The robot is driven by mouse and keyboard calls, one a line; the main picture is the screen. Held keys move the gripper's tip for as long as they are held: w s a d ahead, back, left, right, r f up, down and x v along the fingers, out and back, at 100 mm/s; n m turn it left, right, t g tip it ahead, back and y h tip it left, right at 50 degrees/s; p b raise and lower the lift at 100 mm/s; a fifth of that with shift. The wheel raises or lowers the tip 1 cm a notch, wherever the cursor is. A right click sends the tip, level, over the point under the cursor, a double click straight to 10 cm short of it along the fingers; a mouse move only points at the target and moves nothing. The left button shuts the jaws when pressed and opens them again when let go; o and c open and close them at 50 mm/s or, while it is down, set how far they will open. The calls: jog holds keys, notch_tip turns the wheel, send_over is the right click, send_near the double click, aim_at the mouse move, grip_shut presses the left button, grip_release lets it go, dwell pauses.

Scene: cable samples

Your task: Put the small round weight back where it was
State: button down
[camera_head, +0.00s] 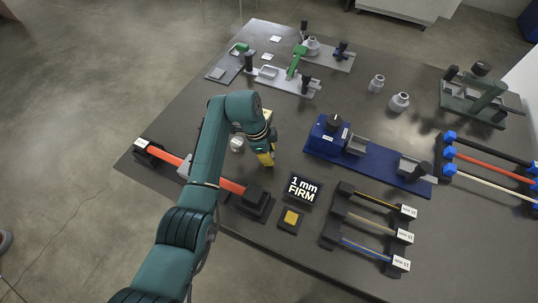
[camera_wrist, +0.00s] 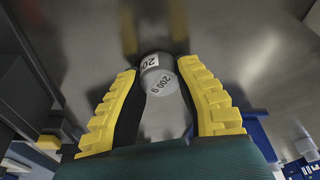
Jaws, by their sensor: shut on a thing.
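My gripper (camera_head: 265,158) points down over the left-middle part of the dark table, close to the tabletop. In the wrist view, the yellow fingers of my gripper (camera_wrist: 160,72) are shut on a small round grey weight (camera_wrist: 158,84) marked "200 g".
A pale round object (camera_head: 237,144) shows beside my arm. Grey weights (camera_head: 376,83) and (camera_head: 400,102) stand at the back right. A blue fixture (camera_head: 385,178), a "1 mm FIRM" sign (camera_head: 303,190), a yellow sample pad (camera_head: 291,218) and a cable rack (camera_head: 335,230) lie right of my gripper.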

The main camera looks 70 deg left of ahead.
jog(key=shift+f, duration=0.1)
jog(key=c, duration=0.9)
grip_release()
jog(key=shift+o, duration=0.2)
jog(key=p+v, duration=0.3)
jog(key=v, duration=0.9)
jog(key=shift+a, duration=0.1)
